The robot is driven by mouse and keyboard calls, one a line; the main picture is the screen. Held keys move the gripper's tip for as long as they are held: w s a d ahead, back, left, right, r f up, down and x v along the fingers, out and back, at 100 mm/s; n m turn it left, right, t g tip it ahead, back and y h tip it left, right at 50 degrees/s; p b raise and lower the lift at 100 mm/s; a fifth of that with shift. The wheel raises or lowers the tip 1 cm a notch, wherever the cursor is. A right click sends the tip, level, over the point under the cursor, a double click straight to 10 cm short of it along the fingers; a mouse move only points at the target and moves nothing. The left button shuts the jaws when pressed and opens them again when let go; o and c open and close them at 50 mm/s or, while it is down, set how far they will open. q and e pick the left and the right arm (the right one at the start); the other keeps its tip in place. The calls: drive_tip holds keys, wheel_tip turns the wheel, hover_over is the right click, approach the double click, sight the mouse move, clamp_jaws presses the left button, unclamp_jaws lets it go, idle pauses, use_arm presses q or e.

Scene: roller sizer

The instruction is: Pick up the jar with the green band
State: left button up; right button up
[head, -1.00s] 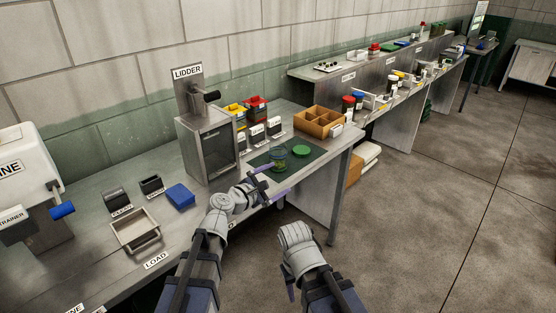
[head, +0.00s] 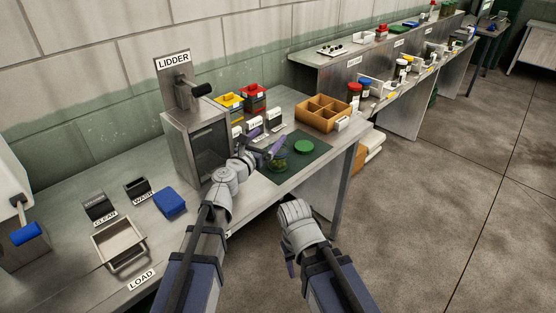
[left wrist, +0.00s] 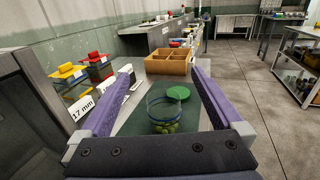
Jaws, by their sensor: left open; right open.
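A clear jar (head: 278,163) with green pieces inside stands on the dark green mat (head: 316,165). A coloured band on it is hard to make out. In the left wrist view the jar (left wrist: 163,118) shows between and beyond the two purple fingers. A round green lid (head: 304,147) lies on the mat to its right. My left gripper (head: 263,143) is open and empty, above the mat close to the jar; contact is not visible. My right gripper (head: 291,270) is open, low beside the bench, mostly hidden by its own wrist.
The grey lidder (head: 196,140) stands left of the jar. Bins with yellow (head: 229,101) and red (head: 254,91) lids and small labelled holders (head: 273,121) are behind. A wooden divided box (head: 323,112) stands beyond the mat.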

sight(278, 155)
use_arm(q)
wheel_tip(278, 155, down, 8)
drive_tip(key=b, duration=0.7)
drive_tip(key=shift+w+r, duration=0.1)
drive_tip(key=shift+r, duration=0.05)
drive_tip(key=shift+w+d, duration=0.1)
drive_tip(key=shift+w, duration=0.15)
drive_tip(key=shift+x, duration=3.55)
drive_tip(key=shift+s+r, duration=0.1)
drive_tip(key=shift+c, duration=0.2)
clamp_jaws()
